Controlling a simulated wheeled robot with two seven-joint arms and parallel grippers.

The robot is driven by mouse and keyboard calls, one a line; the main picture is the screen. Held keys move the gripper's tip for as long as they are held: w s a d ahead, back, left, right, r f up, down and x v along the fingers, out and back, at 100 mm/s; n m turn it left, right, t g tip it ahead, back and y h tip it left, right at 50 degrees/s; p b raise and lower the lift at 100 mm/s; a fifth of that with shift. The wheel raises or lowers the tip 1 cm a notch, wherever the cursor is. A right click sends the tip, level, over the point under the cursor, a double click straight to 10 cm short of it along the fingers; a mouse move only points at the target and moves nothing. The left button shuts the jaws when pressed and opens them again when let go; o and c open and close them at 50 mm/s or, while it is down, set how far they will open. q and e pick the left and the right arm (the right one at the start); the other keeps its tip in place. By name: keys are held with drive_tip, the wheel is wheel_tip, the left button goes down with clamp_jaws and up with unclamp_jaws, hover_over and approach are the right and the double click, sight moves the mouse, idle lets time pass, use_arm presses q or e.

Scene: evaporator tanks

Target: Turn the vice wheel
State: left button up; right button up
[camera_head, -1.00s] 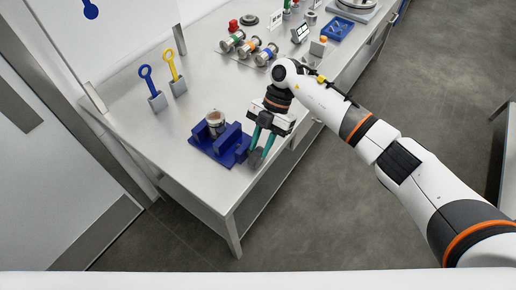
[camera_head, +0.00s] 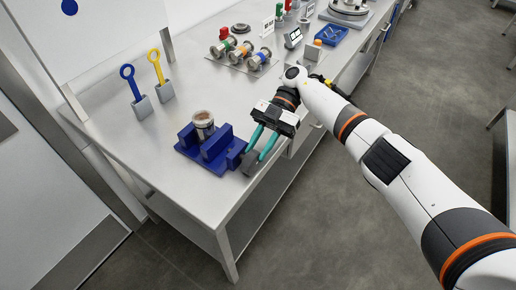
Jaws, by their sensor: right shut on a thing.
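The blue vice (camera_head: 187,138) stands near the front corner of the steel table, with a jar-like cylinder (camera_head: 203,121) between its jaws. The dark grey vice wheel (camera_head: 250,164) is on the vice's right side, close to the table edge. My right gripper (camera_head: 256,153) reaches down from the upper right, its teal fingers shut on the wheel. The fingers hide part of the wheel. My left gripper is out of view.
A blue tool (camera_head: 129,74) and a yellow tool (camera_head: 156,67) stand in grey holders at the left. Metal cylinders (camera_head: 238,54) with coloured bands lie farther back, near a blue tray (camera_head: 331,35). The table between is clear.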

drive_tip(key=shift+s+d+f, duration=0.1)
drive_tip(key=shift+d+f, duration=0.1)
drive_tip(key=shift+f, duration=0.05)
drive_tip(key=o, duration=0.8)
drive_tip(key=shift+d, duration=0.1)
drive_tip(key=shift+o, duration=0.2)
drive_tip(key=shift+d+r, duration=0.1)
drive_tip(key=shift+r, duration=0.05)
drive_tip(key=shift+a+r, duration=0.1)
drive_tip(key=shift+a, duration=0.1)
